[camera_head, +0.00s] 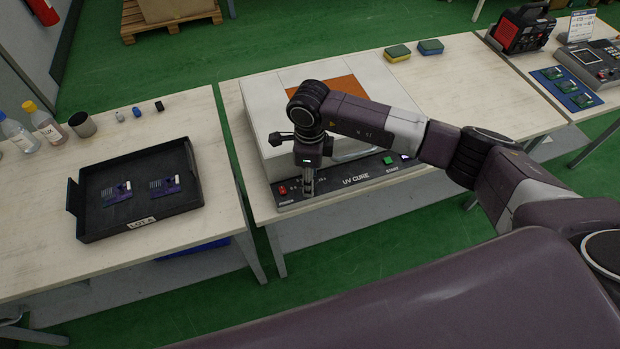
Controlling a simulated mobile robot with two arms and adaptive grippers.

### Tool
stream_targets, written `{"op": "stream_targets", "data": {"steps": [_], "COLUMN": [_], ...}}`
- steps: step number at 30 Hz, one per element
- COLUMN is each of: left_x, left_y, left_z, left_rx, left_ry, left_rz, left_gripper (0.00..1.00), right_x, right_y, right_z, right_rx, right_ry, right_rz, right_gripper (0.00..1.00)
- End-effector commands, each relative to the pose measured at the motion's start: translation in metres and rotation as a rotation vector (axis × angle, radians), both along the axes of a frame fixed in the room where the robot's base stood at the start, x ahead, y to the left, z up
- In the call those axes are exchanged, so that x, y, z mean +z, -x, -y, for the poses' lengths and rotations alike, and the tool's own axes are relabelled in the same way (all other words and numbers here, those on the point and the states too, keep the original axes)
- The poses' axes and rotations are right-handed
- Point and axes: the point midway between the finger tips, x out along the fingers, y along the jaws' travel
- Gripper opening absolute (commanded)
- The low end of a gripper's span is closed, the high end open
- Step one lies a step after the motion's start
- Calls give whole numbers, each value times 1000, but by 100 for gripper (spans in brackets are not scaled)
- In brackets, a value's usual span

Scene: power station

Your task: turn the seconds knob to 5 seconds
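The UV cure box (262,108) is a white unit with an orange window on its lid, standing on the middle table. Its dark front control panel (352,180) reads "UV CURE", with a red power switch (283,190) at the left and a green start button (388,160) at the right. My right gripper (308,187) points down at the panel's left part, just right of the power switch. The seconds knob is not visible; the gripper covers that part of the panel. I cannot tell whether the fingers are shut or touch anything. My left gripper is out of view.
A black tray (190,206) with two circuit boards stands on the left table, beside bottles and a cup (82,124). Two sponges (398,53) lie behind the box. The right table holds a red-black device (522,30) and a blue mat (548,74).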

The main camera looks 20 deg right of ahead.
Motion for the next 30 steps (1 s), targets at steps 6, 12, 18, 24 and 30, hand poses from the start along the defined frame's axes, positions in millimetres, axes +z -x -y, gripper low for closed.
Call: {"op": "stream_targets", "data": {"steps": [6, 12, 18, 24, 30], "left_x": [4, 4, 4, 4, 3], "left_y": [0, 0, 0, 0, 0], "left_z": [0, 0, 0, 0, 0], "left_rx": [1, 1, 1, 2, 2], "left_ry": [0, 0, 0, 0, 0], "left_rz": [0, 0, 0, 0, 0], "left_gripper": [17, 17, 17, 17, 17], "right_x": [-16, -17, -17, -17, -17], "right_y": [0, 0, 0, 0, 0], "right_z": [0, 0, 0, 0, 0], "right_rx": [0, 0, 0, 0, -10], "right_ry": [-1, -1, -2, -2, -2], "right_rz": [0, 0, 1, 1, 1], "right_gripper": [39, 39, 22, 0, 0]}}
